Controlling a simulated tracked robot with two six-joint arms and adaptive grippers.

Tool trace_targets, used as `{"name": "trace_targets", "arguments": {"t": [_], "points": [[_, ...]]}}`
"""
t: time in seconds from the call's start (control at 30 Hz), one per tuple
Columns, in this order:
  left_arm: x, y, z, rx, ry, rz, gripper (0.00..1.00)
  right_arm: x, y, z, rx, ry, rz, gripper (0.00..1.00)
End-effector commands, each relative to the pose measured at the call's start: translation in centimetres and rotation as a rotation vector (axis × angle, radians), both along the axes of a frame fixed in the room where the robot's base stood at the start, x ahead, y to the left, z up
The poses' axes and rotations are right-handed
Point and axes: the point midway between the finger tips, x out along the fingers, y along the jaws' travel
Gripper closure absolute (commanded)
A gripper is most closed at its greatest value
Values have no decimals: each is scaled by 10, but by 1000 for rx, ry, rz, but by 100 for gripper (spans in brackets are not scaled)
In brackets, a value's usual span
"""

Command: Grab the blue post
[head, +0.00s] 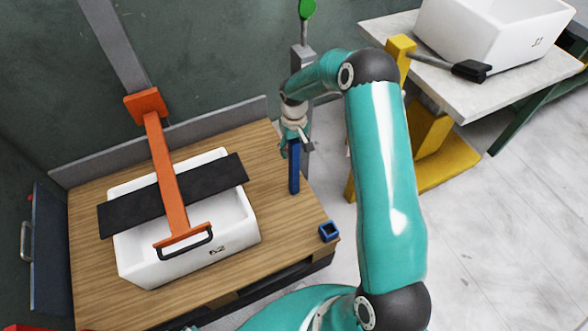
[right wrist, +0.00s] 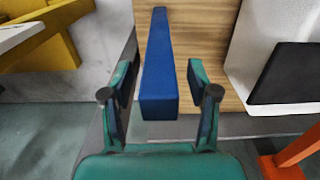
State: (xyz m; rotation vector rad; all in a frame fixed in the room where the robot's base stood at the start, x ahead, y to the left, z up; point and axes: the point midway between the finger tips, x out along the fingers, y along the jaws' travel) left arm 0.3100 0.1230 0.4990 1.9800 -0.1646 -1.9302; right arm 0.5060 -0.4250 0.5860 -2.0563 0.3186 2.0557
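The blue post (head: 294,172) stands upright near the right edge of the wooden table. My right gripper (head: 292,145) is at the upper part of the post. In the right wrist view the blue post (right wrist: 157,75) runs between the two fingers of my right gripper (right wrist: 160,90), which are open. A gap shows on each side, so neither finger appears to touch it. My left gripper is not in view.
A white foam box (head: 240,222) marked 62 sits on the wooden table (head: 90,265), under a black board (head: 130,211) and an orange press arm (head: 165,170). A small blue square socket (head: 329,231) is at the table corner. Another white box (head: 470,30) stands upper right.

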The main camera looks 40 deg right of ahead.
Motion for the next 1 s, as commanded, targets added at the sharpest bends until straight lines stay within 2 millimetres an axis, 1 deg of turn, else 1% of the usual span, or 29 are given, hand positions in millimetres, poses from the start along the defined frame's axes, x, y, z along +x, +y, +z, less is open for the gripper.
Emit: {"name": "trace_targets", "arguments": {"t": [0.03,0.27,0.3,0.33,0.77,0.87,1.0], "points": [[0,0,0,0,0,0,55,0,0,0,0,0,0,51],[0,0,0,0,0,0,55,0,0,0,0,0,0,90],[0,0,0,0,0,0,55,0,0,0,0,0,0,96],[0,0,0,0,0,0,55,0,0,0,0,0,0,100],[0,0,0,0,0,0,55,0,0,1,0,0,0,100],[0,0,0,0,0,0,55,0,0,3,0,-1,0,100],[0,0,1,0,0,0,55,0,0,11,0,-1,-1,100]]}}
